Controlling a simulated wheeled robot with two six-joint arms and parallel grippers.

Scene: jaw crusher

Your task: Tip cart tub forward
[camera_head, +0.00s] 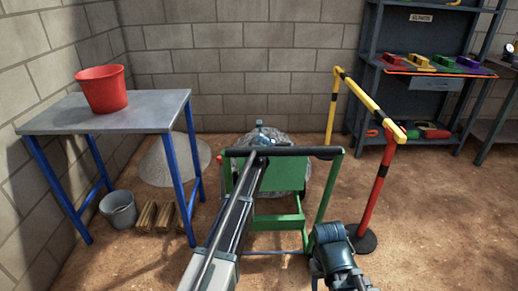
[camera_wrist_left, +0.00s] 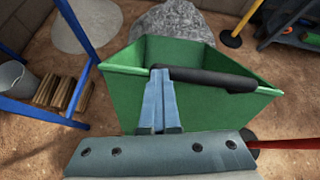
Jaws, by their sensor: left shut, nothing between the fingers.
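The cart's green tub (camera_head: 285,188) stands in front of me. In the left wrist view the tub (camera_wrist_left: 190,105) is open at the top and its visible inside is bare green. A black handle bar (camera_head: 300,151) runs across the near side of the cart, and it also shows in the left wrist view (camera_wrist_left: 220,80). My left gripper (camera_head: 261,135) reaches out over the bar. Its fingers (camera_wrist_left: 159,75) are shut together, empty, with their tips at the bar's left part; I cannot tell whether they touch. My right arm shows at the lower right, but its fingers do not.
A grey stone heap (camera_head: 290,170) lies just beyond the tub. A yellow-black barrier (camera_head: 370,96) on a red post stands to the right. A table (camera_head: 140,112) with a red bucket (camera_head: 103,90) stands left; a grey bucket (camera_head: 119,210) and wood blocks (camera_head: 155,217) lie below.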

